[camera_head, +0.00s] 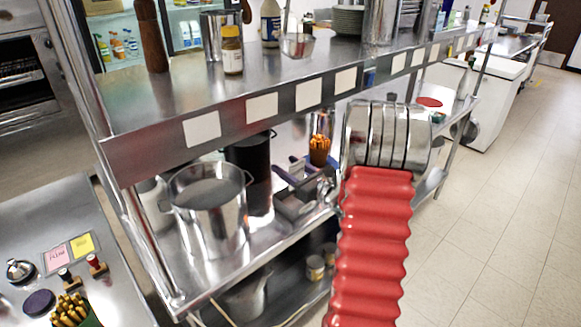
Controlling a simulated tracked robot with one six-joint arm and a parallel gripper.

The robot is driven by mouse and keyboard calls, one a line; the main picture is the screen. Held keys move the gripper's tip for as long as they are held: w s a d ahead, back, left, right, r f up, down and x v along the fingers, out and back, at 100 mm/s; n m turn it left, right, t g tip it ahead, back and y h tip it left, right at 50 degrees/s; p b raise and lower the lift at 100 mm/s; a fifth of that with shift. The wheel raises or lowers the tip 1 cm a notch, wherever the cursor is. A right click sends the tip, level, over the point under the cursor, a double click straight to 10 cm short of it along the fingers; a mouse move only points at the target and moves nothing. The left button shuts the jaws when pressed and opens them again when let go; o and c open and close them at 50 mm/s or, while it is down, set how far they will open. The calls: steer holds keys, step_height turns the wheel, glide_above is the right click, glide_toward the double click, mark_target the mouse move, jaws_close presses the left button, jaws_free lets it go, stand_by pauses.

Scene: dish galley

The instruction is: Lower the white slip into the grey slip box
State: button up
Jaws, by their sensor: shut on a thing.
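My arm, with a red ribbed sleeve and polished metal rings, rises at the right of centre in front of the shelving. I cannot make out my gripper's fingers or anything held in them. No loose white slip can be told apart; several white labels (262,107) run along the upper shelf's front edge. On the counter at the lower left, a pink card (58,257) and a yellow card (82,245) lie side by side on a flat grey holder. I cannot tell whether this holder is the grey slip box.
A steel pot (208,212) and a black container (250,165) stand on the middle shelf. Stamps (97,264), a dark round pad (39,302) and a metal bell (19,270) are near the cards. The floor (500,220) at right is clear.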

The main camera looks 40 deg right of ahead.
steer(key=shift+f, duration=0.1)
stand_by(0.3)
steer(key=shift+f, duration=1.1)
steer(key=shift+f, duration=2.4)
stand_by(2.6)
steer(key=o, duration=1.1)
steer(key=shift+s, duration=0.55)
steer(key=s, duration=1.2)
steer(key=shift+s+d, duration=0.2)
steer(key=shift+s, duration=0.15)
